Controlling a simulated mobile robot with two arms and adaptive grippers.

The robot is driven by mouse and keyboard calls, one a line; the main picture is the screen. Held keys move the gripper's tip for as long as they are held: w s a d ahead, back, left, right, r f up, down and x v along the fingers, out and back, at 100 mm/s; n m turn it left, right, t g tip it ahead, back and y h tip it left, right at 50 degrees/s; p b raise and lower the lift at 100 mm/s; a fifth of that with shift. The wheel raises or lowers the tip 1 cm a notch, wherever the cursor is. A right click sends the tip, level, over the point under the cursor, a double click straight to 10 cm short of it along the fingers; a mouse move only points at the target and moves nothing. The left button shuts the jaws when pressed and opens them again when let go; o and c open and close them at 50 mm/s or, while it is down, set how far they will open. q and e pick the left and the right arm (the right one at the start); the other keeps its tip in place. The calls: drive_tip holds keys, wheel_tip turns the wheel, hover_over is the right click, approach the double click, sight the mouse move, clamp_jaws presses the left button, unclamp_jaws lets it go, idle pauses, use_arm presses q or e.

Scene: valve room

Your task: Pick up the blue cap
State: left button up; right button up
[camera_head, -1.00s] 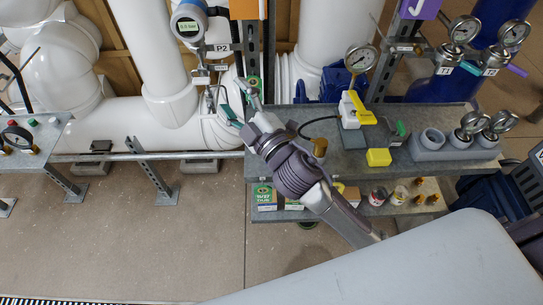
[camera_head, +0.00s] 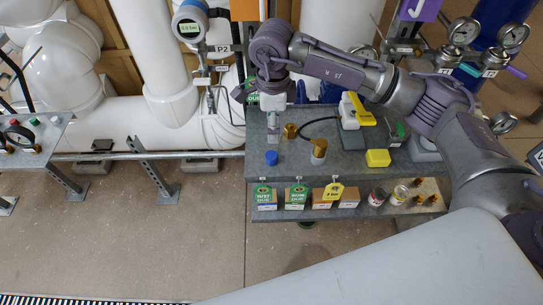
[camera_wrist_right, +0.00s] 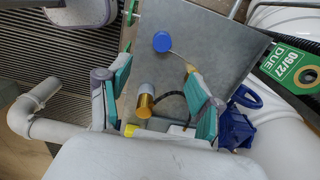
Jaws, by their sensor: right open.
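The blue cap (camera_head: 271,157) stands on the left part of the grey metal bench (camera_head: 330,165). In the right wrist view the blue cap (camera_wrist_right: 162,42) lies on the same surface, in front of and apart from the fingers. My right gripper (camera_head: 273,122) is above the bench near its back left edge, behind the cap in the head view. In the wrist view its teal-padded fingers (camera_wrist_right: 158,85) are spread wide with nothing gripped between them. My left gripper does not show.
A brass-and-white fitting (camera_head: 318,152) and a brass piece (camera_head: 290,131) stand right of the cap. A yellow block (camera_head: 378,158) and a white-and-yellow device (camera_head: 355,110) are further right. White pipes (camera_head: 170,100) run behind.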

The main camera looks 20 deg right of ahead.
drive_tip(key=p, duration=0.2)
hover_over(271, 155)
drive_tip(key=f, duration=0.7)
drive_tip(key=shift+s+d+f, duration=0.1)
drive_tip(key=shift+s+f, duration=0.15)
drive_tip(key=shift+f, duration=0.4)
drive_tip(key=f+p, duration=0.2)
drive_tip(key=f, duration=0.2)
drive_tip(key=shift+w+f, duration=0.2)
drive_tip(key=shift+f, duration=0.2)
drive_tip(key=c, duration=0.9)
